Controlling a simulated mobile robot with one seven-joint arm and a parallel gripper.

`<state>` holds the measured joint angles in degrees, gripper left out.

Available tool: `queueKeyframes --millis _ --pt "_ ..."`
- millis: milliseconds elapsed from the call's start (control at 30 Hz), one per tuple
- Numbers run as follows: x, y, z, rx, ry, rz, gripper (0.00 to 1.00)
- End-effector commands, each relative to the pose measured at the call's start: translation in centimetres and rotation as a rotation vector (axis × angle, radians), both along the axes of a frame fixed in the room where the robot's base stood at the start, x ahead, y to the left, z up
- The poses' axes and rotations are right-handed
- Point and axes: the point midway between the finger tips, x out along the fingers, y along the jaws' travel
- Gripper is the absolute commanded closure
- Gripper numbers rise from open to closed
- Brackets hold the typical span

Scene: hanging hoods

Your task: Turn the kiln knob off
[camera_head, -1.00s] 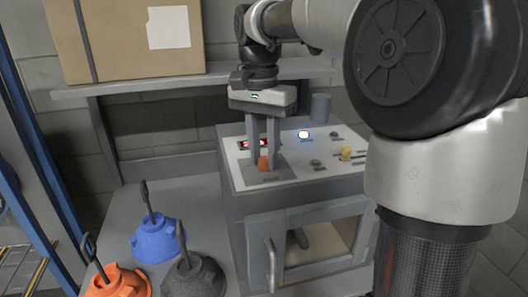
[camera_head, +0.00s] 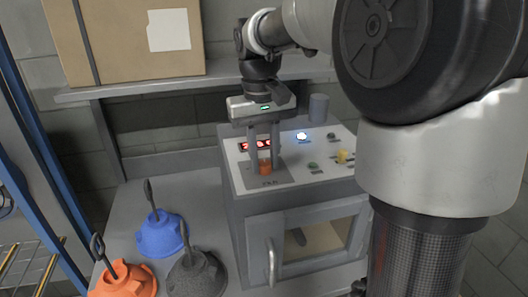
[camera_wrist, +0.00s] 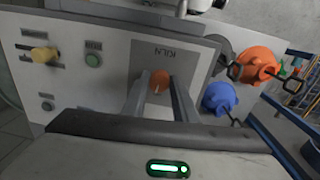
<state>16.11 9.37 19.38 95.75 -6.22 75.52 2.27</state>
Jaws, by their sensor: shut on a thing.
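The orange kiln knob (camera_head: 265,167) stands on a dark plate labelled KILN on the kiln's top panel. It also shows in the wrist view (camera_wrist: 160,80), with a pale mark on its near side. My gripper (camera_head: 264,168) points down over the panel, its two fingers on either side of the knob and shut on it. In the wrist view my gripper (camera_wrist: 160,88) has a finger on each side of the knob. The kiln (camera_head: 236,205) has a red lit display (camera_head: 250,145) behind the knob, partly hidden by my fingers.
A white lit button (camera_head: 302,136), a green button (camera_head: 312,165) and a yellow knob (camera_head: 343,156) sit on the panel to the right. Blue (camera_head: 160,236), orange (camera_head: 122,280) and dark grey (camera_head: 196,275) hoods stand left of the kiln. A shelf with a cardboard box (camera_head: 125,40) is behind.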

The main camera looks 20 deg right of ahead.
Motion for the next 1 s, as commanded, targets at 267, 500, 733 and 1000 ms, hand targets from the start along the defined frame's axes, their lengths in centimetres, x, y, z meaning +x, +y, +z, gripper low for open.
queueKeyframes --millis 267,500,733,1000 --pt "-0.1 -0.1 0.2 -0.001 0.002 0.26 0.97" --pt "-0.09 -0.16 0.18 -0.001 0.002 0.49 0.97" --pt "-0.07 -0.25 0.17 0.0 0.001 0.707 0.97" --pt "-0.03 -0.32 0.13 0.0 0.001 0.944 0.97"
